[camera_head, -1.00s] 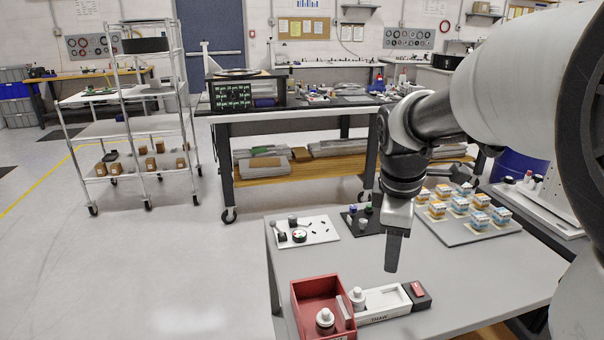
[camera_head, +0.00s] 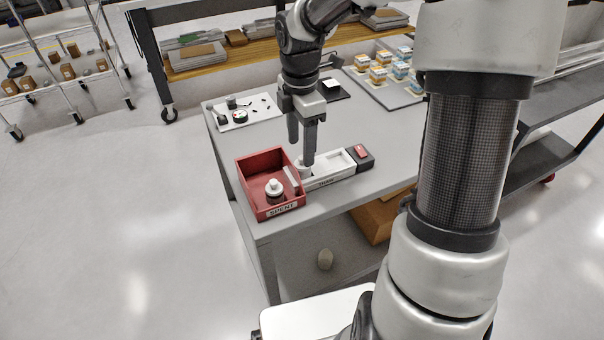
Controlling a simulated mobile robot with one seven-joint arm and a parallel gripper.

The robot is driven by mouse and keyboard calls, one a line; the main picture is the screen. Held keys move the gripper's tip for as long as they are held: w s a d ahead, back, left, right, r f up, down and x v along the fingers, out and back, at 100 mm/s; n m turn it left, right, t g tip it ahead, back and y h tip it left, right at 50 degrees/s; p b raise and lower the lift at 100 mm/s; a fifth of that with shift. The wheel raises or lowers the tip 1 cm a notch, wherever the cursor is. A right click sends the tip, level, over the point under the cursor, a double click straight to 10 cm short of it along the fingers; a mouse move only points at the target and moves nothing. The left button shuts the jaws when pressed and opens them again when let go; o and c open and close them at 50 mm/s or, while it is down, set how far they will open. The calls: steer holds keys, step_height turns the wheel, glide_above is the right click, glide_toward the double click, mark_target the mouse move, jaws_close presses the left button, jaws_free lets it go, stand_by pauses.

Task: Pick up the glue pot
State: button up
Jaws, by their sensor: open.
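Two small pots with white caps show in the head view; I cannot tell from looks alone which is the glue pot. One white-capped pot (camera_head: 303,171) stands at the left end of the labelled white tray (camera_head: 335,172), partly hidden by a finger. The other, a dark-bodied pot (camera_head: 273,189), stands inside the red box (camera_head: 252,166) labelled SPENT. My gripper (camera_head: 302,152) points down with its fingers apart, above and around the top of the pot on the tray. I cannot tell whether it touches it. No object is held.
A black block with a red piece (camera_head: 361,156) sits at the tray's right end. A white board with small parts (camera_head: 243,113) lies further back. A grey tray of small cartons (camera_head: 388,82) stands at the back right. The table's front edge is close to the red box.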

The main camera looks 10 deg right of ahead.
mark_target(302, 170)
steer(key=f, duration=0.2)
steer(key=f+b, duration=0.1)
steer(key=f, duration=0.2)
steer(key=shift+w+d+f+b, duration=0.25)
steer(key=shift+w+f+b, duration=0.05)
steer(key=shift+f+b, duration=0.1)
steer(key=c, duration=1.4)
steer(key=shift+r, duration=0.1)
